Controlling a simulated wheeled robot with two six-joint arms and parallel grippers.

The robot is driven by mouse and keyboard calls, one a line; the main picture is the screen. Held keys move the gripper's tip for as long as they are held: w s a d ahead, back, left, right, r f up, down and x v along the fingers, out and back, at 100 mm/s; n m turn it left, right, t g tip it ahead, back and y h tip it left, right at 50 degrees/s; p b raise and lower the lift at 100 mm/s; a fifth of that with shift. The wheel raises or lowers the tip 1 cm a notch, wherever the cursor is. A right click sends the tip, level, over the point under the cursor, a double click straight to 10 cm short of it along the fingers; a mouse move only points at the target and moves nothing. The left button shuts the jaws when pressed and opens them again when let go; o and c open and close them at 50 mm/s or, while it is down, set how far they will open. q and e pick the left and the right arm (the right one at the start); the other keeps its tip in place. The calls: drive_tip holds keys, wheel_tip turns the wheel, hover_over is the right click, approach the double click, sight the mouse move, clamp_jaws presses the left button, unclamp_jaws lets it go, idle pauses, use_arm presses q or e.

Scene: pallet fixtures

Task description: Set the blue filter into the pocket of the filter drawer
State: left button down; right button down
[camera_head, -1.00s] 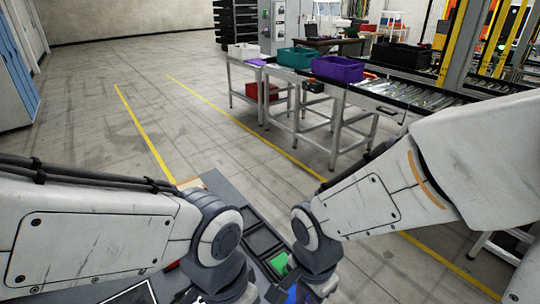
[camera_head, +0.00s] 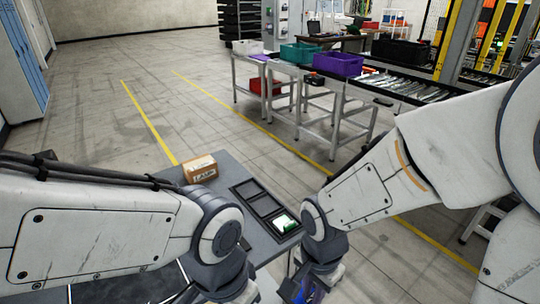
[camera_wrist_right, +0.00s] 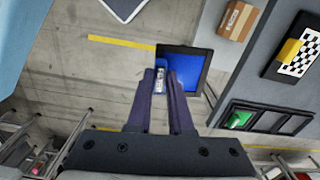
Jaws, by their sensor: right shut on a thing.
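My right gripper (camera_wrist_right: 160,72) is shut on the blue filter (camera_wrist_right: 187,70), a square blue panel in a dark frame, gripped near one edge. In the head view only a bit of blue (camera_head: 302,290) shows below my right wrist. The black drawer with several pockets (camera_head: 247,190) lies on the grey table. One pocket holds a green and white piece (camera_head: 285,223); the others in sight look empty. In the right wrist view the drawer (camera_wrist_right: 263,106) is to the right, apart from the filter. My left gripper is out of view below the left arm.
A cardboard box (camera_head: 200,169) stands at the table's far left corner. A checkered plate with a yellow block (camera_wrist_right: 292,52) shows in the right wrist view. Steel stands with bins (camera_head: 335,64) and a roller conveyor are farther back, beyond open floor.

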drive_tip(key=shift+w+d+f+n, duration=0.1)
drive_tip(key=shift+w+f+n, duration=0.15)
drive_tip(key=shift+w+n, duration=0.1)
drive_tip(key=w+d+f+n, duration=0.9)
drive_tip(key=w+d+f, duration=0.1)
drive_tip(key=f, duration=0.3)
drive_tip(key=shift+w, duration=0.3)
drive_tip(key=shift+a, duration=0.1)
idle(3.1)
